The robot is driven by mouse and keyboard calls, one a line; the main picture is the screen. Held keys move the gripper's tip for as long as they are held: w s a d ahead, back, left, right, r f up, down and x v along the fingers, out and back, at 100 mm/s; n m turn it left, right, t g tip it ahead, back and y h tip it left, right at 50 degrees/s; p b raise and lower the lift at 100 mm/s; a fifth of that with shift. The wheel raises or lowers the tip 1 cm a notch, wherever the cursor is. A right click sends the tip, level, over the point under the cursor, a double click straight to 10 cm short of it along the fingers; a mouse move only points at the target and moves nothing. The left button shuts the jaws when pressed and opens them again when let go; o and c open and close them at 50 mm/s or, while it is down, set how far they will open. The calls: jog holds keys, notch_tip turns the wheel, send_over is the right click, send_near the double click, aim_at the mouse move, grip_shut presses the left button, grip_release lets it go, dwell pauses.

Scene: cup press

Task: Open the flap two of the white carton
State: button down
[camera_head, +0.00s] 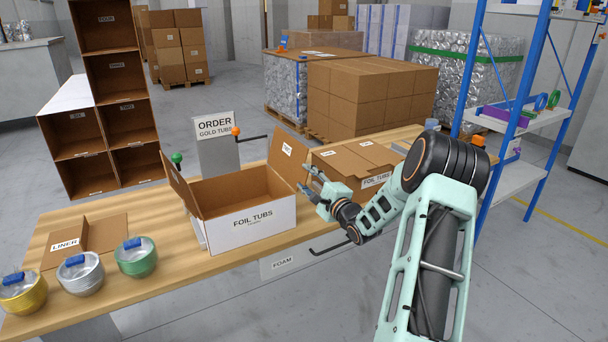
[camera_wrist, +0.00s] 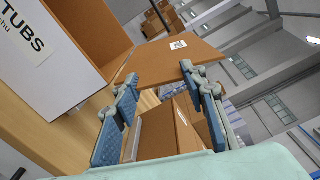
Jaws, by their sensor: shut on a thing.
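The white carton (camera_head: 252,222) stands on the wooden table with its top open and its brown inside showing. Its printed front also shows in the wrist view (camera_wrist: 45,60). A brown flap with a small white label (camera_head: 289,163) rises at the carton's right end and leans outward; it also shows in the wrist view (camera_wrist: 172,60). The label is too small to read. Another flap (camera_head: 180,184) stands up at the left end. My gripper (camera_head: 308,178) is at the front edge of the right flap, its fingers (camera_wrist: 160,74) shut on that flap.
A brown closed foil tubs carton (camera_head: 352,160) stands close behind my gripper. A liner box (camera_head: 82,236) and foil tubs in gold, silver and green (camera_head: 136,258) are at the table's left. Levers with green (camera_head: 177,158) and orange (camera_head: 236,131) knobs are behind the carton.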

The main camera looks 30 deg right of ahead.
jog(key=shift+d+m, duration=0.2)
jog(key=shift+m, duration=0.2)
jog(key=c, duration=1.2)
grip_release()
jog(key=shift+f, duration=0.1)
jog(key=s, duration=1.2)
jog(key=shift+d, duration=0.2)
